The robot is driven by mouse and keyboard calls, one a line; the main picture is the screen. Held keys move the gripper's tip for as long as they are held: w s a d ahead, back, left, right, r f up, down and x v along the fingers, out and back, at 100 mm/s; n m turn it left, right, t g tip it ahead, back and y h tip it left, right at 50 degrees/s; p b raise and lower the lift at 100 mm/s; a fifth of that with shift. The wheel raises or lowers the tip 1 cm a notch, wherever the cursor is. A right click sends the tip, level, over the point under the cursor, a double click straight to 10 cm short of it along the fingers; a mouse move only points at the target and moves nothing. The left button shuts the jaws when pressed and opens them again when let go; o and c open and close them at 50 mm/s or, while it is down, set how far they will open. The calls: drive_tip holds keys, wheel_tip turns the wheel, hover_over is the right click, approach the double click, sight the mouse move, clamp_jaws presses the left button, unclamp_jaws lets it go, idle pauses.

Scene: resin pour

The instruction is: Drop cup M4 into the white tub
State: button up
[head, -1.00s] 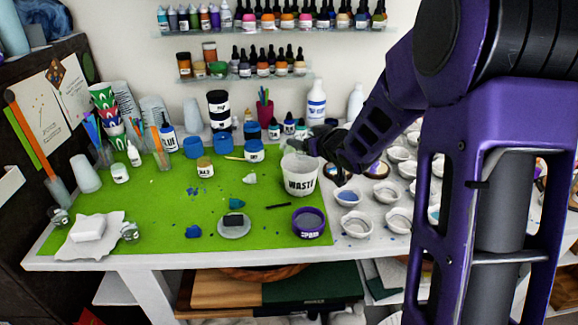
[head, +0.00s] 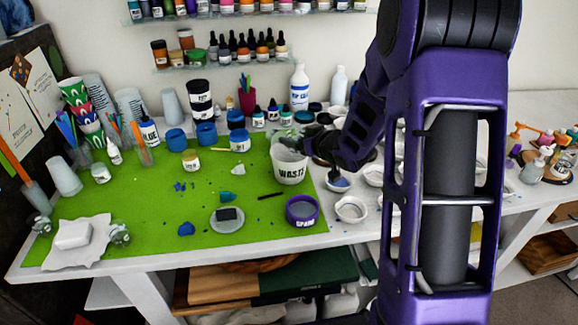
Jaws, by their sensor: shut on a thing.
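The white tub (head: 291,172), marked WASTE, stands upright on the right part of the green mat. My gripper (head: 298,142) is at the tub's top, over its back right rim. It is shut on a small pale cup (head: 286,135), mostly hidden by the fingers and very small in view. No label on the cup can be read, so I cannot tell from the picture that it is M4. I cannot tell whether the cup touches the rim. The inside of the tub is mostly hidden.
Blue jars (head: 207,134) and bottles line the back.

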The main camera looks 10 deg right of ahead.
drive_tip(key=shift+f, duration=0.6)
drive_tip(key=o, duration=1.4)
drive_tip(key=p+v, duration=0.1)
drive_tip(key=v, duration=1.6)
drive_tip(key=shift+s+r, duration=0.15)
drive_tip(key=shift+d, duration=0.1)
